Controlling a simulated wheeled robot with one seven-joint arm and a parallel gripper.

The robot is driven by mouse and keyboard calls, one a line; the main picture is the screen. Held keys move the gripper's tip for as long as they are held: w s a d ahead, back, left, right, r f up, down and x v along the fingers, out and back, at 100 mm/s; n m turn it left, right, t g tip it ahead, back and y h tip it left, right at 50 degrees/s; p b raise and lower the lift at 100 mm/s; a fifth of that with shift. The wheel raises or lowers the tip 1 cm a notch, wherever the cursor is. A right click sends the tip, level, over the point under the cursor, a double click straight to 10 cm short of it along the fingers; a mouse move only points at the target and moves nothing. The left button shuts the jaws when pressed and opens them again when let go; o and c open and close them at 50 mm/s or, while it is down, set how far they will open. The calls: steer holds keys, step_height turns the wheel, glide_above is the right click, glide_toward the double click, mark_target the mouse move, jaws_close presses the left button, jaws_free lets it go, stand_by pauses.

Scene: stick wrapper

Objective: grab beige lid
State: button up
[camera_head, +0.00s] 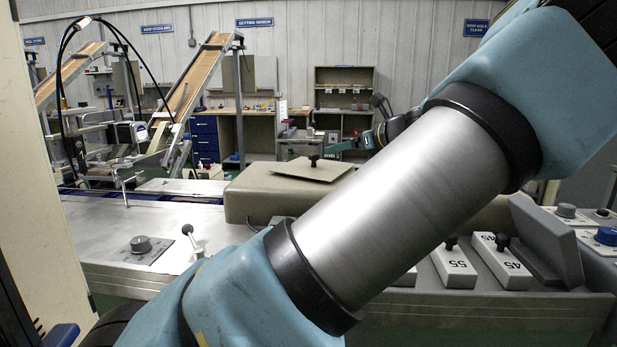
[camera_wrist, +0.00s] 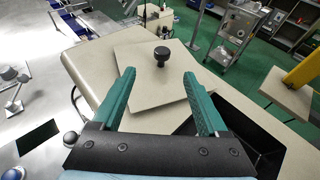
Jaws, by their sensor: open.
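The beige lid (camera_head: 310,172) is a flat plate with a black knob (camera_head: 313,159) on top. It lies askew on a long beige housing (camera_head: 245,195). In the wrist view the lid (camera_wrist: 145,88) is ahead of my gripper (camera_wrist: 158,75), and its knob (camera_wrist: 161,54) stands just beyond and between the fingertips. My gripper is open, its teal fingers spread and nothing between them. It also shows in the head view (camera_head: 330,147), small and partly hidden behind my arm. A dark opening (camera_wrist: 195,145) in the housing shows beside the right finger.
A steel worktop (camera_head: 150,230) with a dial (camera_head: 140,244) and a lever (camera_head: 190,235) lies left of the housing. White blocks (camera_head: 455,270) with black knobs and a grey control panel stand at the right. My arm hides much of the middle in the head view.

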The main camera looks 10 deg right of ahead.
mark_target(317, 155)
steer(key=p+x, duration=0.1)
steer(key=x, duration=0.4)
steer(key=shift+d+p+x, duration=0.15)
steer(key=shift+p+x, duration=0.45)
steer(key=shift+x, duration=0.9)
steer(key=shift+d+p+x, duration=0.1)
steer(key=shift+p+x, duration=0.5)
steer(key=shift+x, duration=0.9)
steer(key=shift+f, duration=0.1)
jaws_close()
steer(key=shift+w, duration=0.1)
